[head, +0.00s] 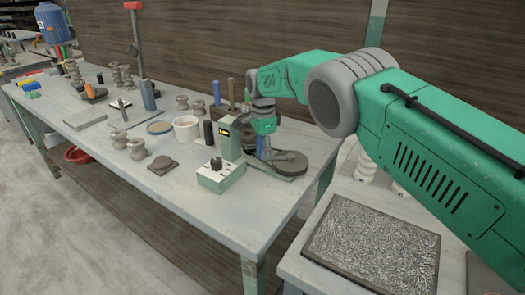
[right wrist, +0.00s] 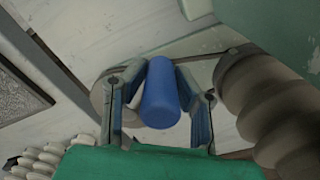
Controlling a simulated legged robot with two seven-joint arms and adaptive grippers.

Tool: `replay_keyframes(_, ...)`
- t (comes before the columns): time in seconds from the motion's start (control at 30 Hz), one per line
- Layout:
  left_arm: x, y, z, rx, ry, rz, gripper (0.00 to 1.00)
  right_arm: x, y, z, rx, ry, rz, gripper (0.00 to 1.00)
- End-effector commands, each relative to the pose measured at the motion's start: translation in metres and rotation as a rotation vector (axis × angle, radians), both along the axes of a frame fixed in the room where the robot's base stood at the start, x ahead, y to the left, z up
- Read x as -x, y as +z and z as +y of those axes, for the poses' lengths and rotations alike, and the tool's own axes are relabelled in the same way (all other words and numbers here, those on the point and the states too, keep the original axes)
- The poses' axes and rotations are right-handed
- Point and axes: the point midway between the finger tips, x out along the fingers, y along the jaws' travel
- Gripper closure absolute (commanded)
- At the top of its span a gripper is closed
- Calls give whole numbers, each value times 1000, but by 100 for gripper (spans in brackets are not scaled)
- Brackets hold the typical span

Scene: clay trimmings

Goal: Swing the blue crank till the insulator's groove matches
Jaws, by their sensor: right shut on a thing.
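My right gripper (head: 264,146) reaches down to a green bench machine (head: 230,138) near the table's right end. In the right wrist view the gripper (right wrist: 160,84) has its two fingers on either side of the blue crank's handle (right wrist: 161,95), shut on it. Only a small bit of blue shows in the head view. A brown-grey ribbed insulator (right wrist: 268,98) stands right of the fingers in the right wrist view. In the head view my gripper and the machine mostly hide it. I cannot make out how its groove lines up. My left gripper is not in view.
A pale control box (head: 221,176) with a dark knob stands in front of the machine. A white cup (head: 187,129) and several spool-shaped insulators (head: 137,149) are to the left. A speckled dark-edged panel (head: 372,246) lies on the nearer table. The bench's front strip is clear.

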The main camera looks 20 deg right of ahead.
Motion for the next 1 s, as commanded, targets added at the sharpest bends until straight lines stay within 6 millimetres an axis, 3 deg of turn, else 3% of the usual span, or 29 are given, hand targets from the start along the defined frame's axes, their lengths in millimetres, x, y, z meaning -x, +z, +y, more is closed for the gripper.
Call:
replay_keyframes(0.1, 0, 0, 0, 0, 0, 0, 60, -1, 0, 0, -1, 2, -5, 100)
replay_keyframes(0.13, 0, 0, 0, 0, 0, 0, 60, -1, 1, 0, -1, 2, -5, 65)
replay_keyframes(0.17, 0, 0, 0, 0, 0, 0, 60, -1, 1, 0, -1, 1, -5, 56)
replay_keyframes(0.57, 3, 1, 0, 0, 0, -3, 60, -1, 6, 0, -1, 1, -4, 56)
replay_keyframes(1.0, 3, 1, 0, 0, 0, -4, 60, -4, 90, 1, -2, 1, -5, 56)
